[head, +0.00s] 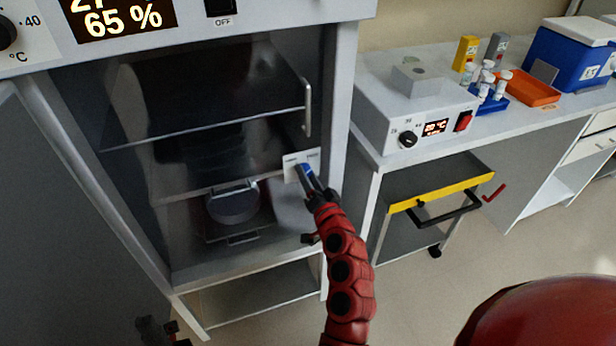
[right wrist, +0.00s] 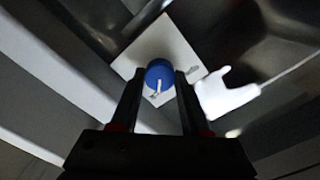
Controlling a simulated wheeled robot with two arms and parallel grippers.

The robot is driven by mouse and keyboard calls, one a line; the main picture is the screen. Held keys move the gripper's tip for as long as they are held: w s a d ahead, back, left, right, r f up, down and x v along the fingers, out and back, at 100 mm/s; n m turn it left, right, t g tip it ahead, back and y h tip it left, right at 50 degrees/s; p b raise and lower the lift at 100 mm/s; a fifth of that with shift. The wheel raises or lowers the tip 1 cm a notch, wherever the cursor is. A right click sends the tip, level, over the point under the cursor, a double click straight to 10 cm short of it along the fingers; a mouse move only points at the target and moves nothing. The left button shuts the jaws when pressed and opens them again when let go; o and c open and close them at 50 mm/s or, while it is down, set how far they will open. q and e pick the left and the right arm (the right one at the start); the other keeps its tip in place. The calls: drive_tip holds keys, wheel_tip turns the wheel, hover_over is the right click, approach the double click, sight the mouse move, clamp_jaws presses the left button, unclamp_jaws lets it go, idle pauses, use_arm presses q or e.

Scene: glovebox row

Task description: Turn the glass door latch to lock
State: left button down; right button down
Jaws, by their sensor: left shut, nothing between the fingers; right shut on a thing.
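The glass door latch is a blue knob (right wrist: 159,72) with a white pointer mark, on a white plate (right wrist: 151,44). In the head view the plate (head: 290,162) sits at the right side of the cabinet's glass door (head: 150,150). It carries two small labels, too small to read. My right gripper (head: 308,174) is at the knob, its fingers shut on either side of it. In the right wrist view the pointer mark points down, towards the gripper. My left gripper (head: 158,330) is low at the left, away from the door, shut and empty.
The door's handle (head: 307,108) is above the latch plate. Behind the glass are a shelf and a round dish (head: 233,205). To the right stands a bench with a grey heater box (head: 410,110), blue tube rack, orange tray (head: 530,88) and blue cooler (head: 570,55).

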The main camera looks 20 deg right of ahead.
idle(0.3)
drive_tip(key=shift+c, duration=1.9)
unclamp_jaws()
